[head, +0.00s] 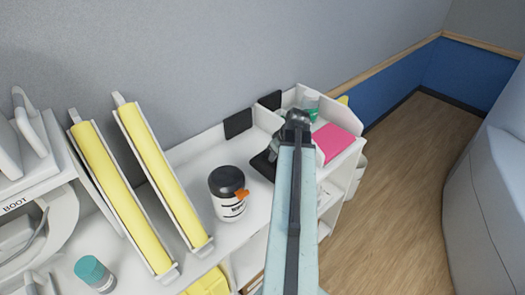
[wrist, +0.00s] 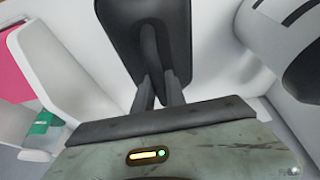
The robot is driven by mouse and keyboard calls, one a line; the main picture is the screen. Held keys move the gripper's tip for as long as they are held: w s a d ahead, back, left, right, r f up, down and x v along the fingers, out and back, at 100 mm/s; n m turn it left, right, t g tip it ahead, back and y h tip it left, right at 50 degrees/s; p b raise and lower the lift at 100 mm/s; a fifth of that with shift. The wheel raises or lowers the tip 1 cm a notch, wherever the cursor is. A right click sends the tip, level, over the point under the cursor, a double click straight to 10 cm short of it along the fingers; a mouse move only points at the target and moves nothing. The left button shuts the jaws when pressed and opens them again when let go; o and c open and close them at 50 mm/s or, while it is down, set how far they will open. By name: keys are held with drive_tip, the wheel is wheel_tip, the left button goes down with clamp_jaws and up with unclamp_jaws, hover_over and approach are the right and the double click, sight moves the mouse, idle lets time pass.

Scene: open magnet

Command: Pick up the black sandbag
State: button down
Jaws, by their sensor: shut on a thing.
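The black sandbag (wrist: 118,42) fills the top middle of the wrist view as a dark slab with a raised strip, perhaps a strap, along it. My gripper (wrist: 155,82) is shut on this strip, with its dark fingers close together. In the head view the sandbag (head: 263,166) shows only in part, left of my arm, over the white counter. My arm hides the rest of it. I cannot tell whether it rests on the counter or hangs just above it.
A black-lidded white jar (head: 229,195) with an orange tab stands left of the sandbag. A white organizer (head: 338,155) with a pink pad (head: 337,143) is at the right. Two yellow-padded holders (head: 161,172) and a teal-capped bottle (head: 94,273) are farther left.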

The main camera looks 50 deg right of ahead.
drive_tip(key=s, duration=0.2)
drive_tip(key=s+d, duration=0.1)
drive_tip(key=s, duration=0.3)
drive_tip(key=shift+s+d+r, duration=0.15)
drive_tip(key=shift+s+r, duration=0.1)
drive_tip(key=shift+r, duration=0.1)
drive_tip(key=s+r+n+y+p, duration=0.2)
drive_tip(key=r+n+p, duration=0.4)
drive_tip(key=r+p, duration=0.3)
drive_tip(key=shift+s+d+p, duration=0.25)
drive_tip(key=shift+s+p, duration=0.05)
drive_tip(key=shift+s, duration=0.5)
drive_tip(key=shift+s, duration=0.1)
